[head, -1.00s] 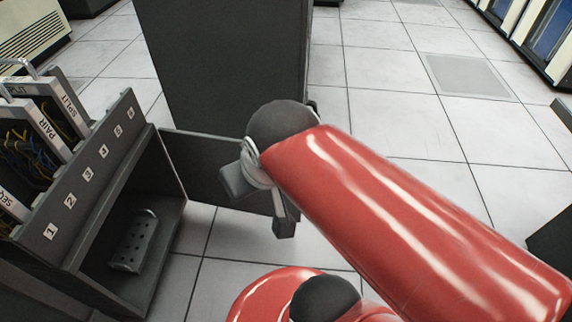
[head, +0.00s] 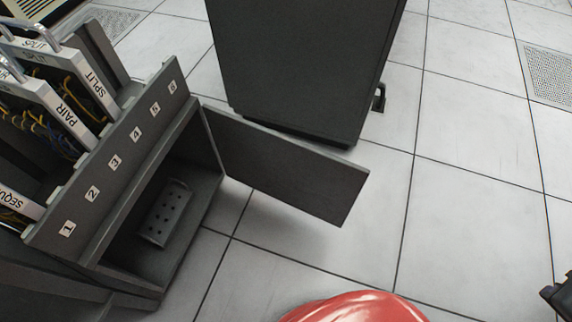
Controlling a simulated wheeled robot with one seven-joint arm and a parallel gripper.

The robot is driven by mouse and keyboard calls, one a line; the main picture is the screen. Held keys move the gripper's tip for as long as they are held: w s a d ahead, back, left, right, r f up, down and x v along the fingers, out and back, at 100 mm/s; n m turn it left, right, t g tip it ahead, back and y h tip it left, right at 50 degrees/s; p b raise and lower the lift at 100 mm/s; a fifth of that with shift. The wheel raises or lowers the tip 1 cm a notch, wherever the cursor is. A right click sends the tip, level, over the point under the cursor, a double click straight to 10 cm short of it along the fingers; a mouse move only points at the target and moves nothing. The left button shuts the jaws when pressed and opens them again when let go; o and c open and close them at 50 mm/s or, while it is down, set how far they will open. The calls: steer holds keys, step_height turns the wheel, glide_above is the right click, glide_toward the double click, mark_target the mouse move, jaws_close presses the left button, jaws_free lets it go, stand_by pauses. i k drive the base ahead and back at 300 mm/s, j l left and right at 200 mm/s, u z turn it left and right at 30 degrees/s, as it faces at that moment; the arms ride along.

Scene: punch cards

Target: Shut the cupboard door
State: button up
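The cupboard (head: 75,255) is a dark grey compartment at the left of the head view, under a slanted panel numbered from 1. Its door (head: 290,165) is a flat dark panel, standing wide open. It is hinged at the far side of the opening and extends right over the floor. Inside the cupboard lies a grey perforated piece (head: 166,212), clear of the door.
A tall dark cabinet (head: 300,65) stands just behind the door. Labelled panels with cables (head: 62,105) sit above the cupboard. A dark object (head: 562,293) is cut off at the lower right edge. White tiled floor right of the door is clear.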

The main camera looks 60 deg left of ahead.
mark_target(325, 186)
steer(key=i+u, duration=0.2)
steer(key=i, duration=0.3)
steer(key=i+l+u, duration=0.2)
steer(key=i, duration=0.25)
steer(key=i+j+z, duration=0.25)
steer(key=i, duration=1.05)
steer(key=i+u, duration=0.1)
steer(key=u, duration=0.3)
steer(key=i+l+u, duration=0.1)
steer(key=u, duration=0.35)
steer(key=l+u, duration=0.1)
steer(key=u, duration=0.3)
steer(key=i+l+u, duration=0.1)
steer(key=u, duration=0.35)
steer(key=l+u, duration=0.2)
steer(key=u, duration=2.5)
steer(key=i+u, duration=0.1)
steer(key=u, duration=0.15)
